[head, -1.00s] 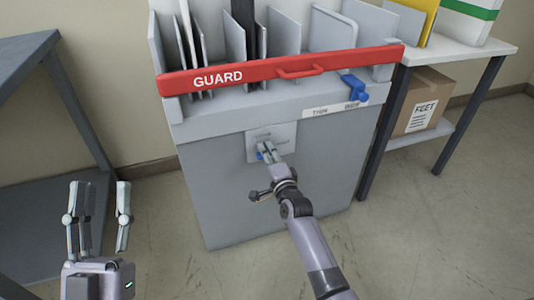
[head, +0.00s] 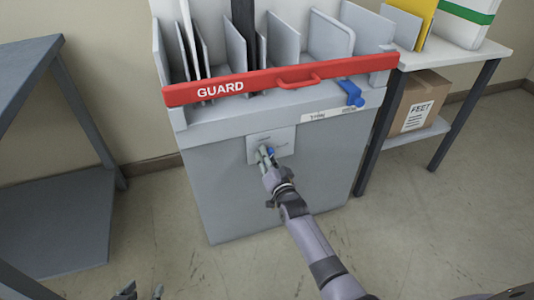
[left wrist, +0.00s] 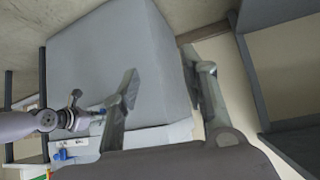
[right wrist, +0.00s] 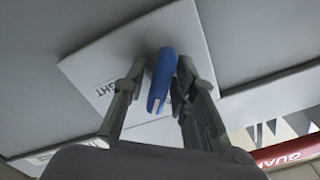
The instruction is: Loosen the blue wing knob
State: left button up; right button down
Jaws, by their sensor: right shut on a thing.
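The blue wing knob (right wrist: 163,75) sits on a pale label plate (right wrist: 95,70) on the grey machine's front. In the right wrist view it stands between the fingers of my right gripper (right wrist: 160,85), which is shut on it. In the head view a bit of the knob (head: 271,152) shows beside the right fingers (head: 265,152); the rest is hidden. The plate's lettering is partly covered. My left gripper (head: 138,293) is at the bottom edge of the head view, mostly out of frame. In the left wrist view its fingers (left wrist: 160,72) are apart, with nothing between them.
A dark table (head: 28,62) is at left; a shelf with a carton (head: 418,100) is at right. Floor in front is clear.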

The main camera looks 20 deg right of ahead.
jog(key=n+p, duration=0.1)
jog(key=n, duration=0.4)
jog(key=shift+n+p, duration=0.3)
jog(key=shift+n, duration=0.6)
pick_arm(q)
jog(key=s+a+f+g, duration=0.1)
jog(key=s+g, duration=0.1)
jog(key=s, duration=0.2)
jog(key=s+a+f+g+y, duration=0.1)
jog(key=s+a+f+g, duration=0.1)
jog(key=s, duration=0.3)
jog(key=shift+s+f+g, duration=0.2)
jog(key=shift+s+g, duration=0.1)
jog(key=shift+g, duration=0.3)
pick_arm(e)
jog(key=shift+f+n, duration=0.1)
jog(key=shift+n, duration=0.3)
pick_arm(q)
jog(key=shift+s, duration=0.1)
pick_arm(e)
jog(key=shift+s+r, duration=0.1)
jog(key=shift+r, duration=0.1)
jog(key=c, duration=1.7)
grip_release()
jog(key=shift+o, duration=0.5)
jog(key=shift+w+f, duration=0.1)
jog(key=shift+w, duration=0.1)
